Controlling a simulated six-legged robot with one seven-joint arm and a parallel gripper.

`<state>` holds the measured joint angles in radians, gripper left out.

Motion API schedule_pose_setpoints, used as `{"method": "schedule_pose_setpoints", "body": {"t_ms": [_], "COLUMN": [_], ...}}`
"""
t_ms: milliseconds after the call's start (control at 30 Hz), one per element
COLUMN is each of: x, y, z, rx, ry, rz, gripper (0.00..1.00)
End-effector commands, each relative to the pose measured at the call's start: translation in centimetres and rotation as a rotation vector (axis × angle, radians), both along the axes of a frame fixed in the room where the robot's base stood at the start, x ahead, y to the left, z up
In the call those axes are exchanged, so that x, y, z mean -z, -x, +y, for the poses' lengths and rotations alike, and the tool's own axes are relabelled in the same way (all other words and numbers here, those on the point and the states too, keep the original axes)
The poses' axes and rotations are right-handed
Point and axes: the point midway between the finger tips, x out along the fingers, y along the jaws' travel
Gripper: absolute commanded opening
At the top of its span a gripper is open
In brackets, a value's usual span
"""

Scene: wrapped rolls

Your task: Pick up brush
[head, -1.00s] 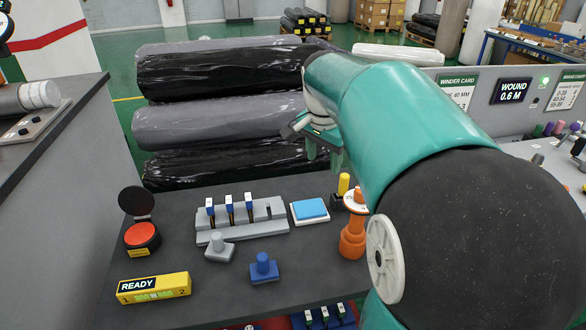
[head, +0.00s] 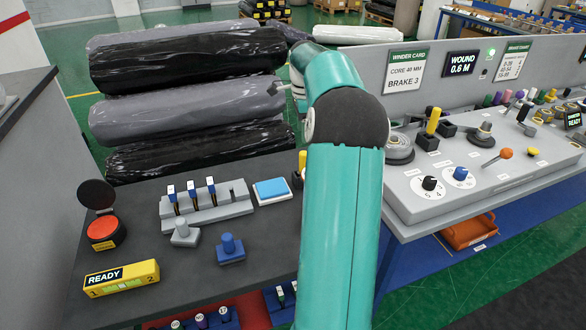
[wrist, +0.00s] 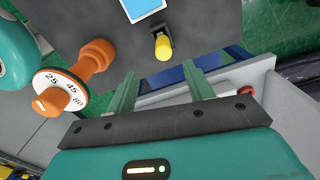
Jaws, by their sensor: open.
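I cannot make out a clear brush in these frames. Three slim upright pieces with blue-and-white tops (head: 191,190) stand in a grey rack (head: 235,209) on the dark table; I cannot tell whether one is a brush. My gripper (wrist: 160,78) is open and empty in the wrist view, its two green fingers apart. A yellow-topped piece on a black base (wrist: 163,46) is just beyond the fingers. An orange piece with a numbered dial (wrist: 97,55) is left of them. In the head view my arm hides most of the gripper and the orange piece.
A blue pad on a white tray (head: 272,190), a blue knobbed block (head: 230,248), a red button (head: 105,232) and a yellow READY box (head: 122,278) are on the dark table (head: 190,275). Wrapped rolls (head: 190,105) are stacked behind. A grey control panel (head: 440,196) stands right.

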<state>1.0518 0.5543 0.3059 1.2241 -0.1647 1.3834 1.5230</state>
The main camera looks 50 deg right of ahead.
Motion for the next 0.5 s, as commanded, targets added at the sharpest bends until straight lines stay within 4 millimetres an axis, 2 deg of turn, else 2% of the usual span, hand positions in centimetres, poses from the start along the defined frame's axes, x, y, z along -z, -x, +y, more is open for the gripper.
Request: {"method": "schedule_pose_setpoints", "body": {"t_ms": [167,500], "x": [1.4,7.6], "y": [0.6,0.7], "z": [-0.7,-0.9], "rx": [0.026,0.027], "ry": [-0.007,-0.007], "rz": [0.002,0.002], "gripper": [0.52,0.52]}}
